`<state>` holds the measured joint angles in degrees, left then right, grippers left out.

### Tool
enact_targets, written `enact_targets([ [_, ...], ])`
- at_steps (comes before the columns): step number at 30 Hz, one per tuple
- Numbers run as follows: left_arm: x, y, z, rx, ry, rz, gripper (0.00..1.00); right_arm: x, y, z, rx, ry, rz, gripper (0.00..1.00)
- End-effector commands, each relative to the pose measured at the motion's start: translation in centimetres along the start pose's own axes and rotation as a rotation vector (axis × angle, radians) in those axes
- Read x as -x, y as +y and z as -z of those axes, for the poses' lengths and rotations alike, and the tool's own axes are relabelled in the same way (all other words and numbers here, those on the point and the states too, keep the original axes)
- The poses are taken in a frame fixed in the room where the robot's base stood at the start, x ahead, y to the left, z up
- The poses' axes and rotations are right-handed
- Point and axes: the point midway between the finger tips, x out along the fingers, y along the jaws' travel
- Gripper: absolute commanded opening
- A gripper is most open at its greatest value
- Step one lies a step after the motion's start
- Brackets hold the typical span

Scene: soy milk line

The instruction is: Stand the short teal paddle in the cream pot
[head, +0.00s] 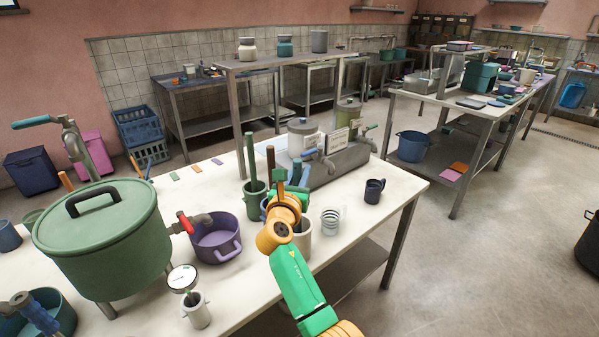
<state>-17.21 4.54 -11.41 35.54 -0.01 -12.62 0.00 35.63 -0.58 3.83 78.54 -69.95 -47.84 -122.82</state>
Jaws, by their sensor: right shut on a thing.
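The cream pot (303,238) stands on the white table, right behind my right arm, which hides part of it. My right gripper (287,188) is above and slightly left of the pot's mouth, shut on the short teal paddle (304,176). Only a small upright part of the paddle shows. Its lower end is hidden by the gripper and wrist, so I cannot tell whether it is inside the pot. My left gripper is out of view.
A green pot (255,207) with a green-handled paddle stands left of the gripper. A striped cup (331,221) and a dark mug (374,191) stand right. A purple pot (216,243) and large lidded green pot (105,245) stand left. A grey tap unit (340,165) is behind.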

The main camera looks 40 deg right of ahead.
Motion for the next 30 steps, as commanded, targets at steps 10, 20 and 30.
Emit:
enact_targets([
  [10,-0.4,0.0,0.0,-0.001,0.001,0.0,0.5,0.0,0.0,0.7,0.0,0.0,0.0,0.0],
  [20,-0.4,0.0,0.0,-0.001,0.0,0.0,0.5,0.0,0.0,0.7,0.0,0.0,0.0,0.61],
  [30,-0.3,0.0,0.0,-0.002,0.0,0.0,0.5,1.3,0.1,0.7,0.0,0.001,-0.002,0.61],
])
